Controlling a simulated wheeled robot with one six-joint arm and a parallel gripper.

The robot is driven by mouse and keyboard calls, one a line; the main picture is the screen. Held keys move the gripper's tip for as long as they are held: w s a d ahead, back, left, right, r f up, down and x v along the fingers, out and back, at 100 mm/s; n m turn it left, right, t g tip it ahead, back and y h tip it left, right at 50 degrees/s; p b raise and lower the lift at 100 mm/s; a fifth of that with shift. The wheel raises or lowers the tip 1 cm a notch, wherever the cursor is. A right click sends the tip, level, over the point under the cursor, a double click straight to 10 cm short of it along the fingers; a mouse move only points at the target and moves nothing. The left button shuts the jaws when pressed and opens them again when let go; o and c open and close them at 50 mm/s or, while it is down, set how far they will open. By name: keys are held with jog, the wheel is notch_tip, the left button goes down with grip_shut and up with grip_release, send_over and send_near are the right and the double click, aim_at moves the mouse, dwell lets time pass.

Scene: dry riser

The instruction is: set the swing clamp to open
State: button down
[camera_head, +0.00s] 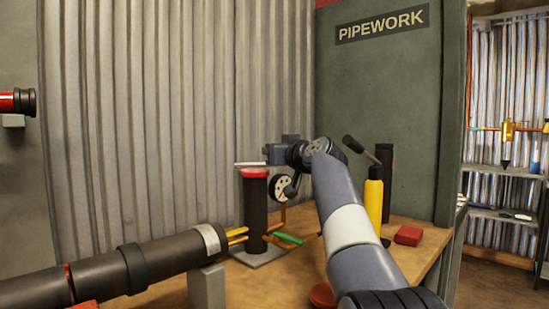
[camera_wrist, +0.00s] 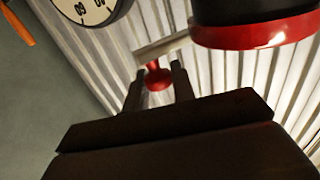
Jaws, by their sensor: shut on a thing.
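The swing clamp shows in the wrist view as a pale flat arm (camera_wrist: 165,43) with a red knob (camera_wrist: 157,75) at its end. My gripper (camera_wrist: 158,78) has one finger on each side of the knob and is shut on it. The arm runs toward a dark upright pipe with a red rim (camera_wrist: 250,33). In the head view my gripper (camera_head: 272,152) is beside the top of this dark pipe (camera_head: 255,205), and the pale arm (camera_head: 250,165) lies just above its red rim. The knob is hidden there, and the clamp's pivot is not clear.
A round gauge (camera_head: 282,187) stands close to the pipe, under my wrist. A large dark horizontal pipe (camera_head: 160,262) lies at the front left. A yellow bottle (camera_head: 373,198), a red block (camera_head: 408,235) and a green handle (camera_head: 288,239) are on the wooden bench (camera_head: 425,252). A corrugated wall is behind.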

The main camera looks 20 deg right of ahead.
jog(key=shift+w+n+y, duration=0.35)
jog(key=shift+n+y, duration=0.15)
jog(key=shift+y, duration=0.3)
jog(key=c, duration=1.2)
grip_release()
jog(key=b+v, duration=0.1)
jog(key=v, duration=0.6)
jog(key=shift+s+d, duration=0.2)
jog(key=shift+s, duration=0.05)
jog(key=shift+c, duration=0.4)
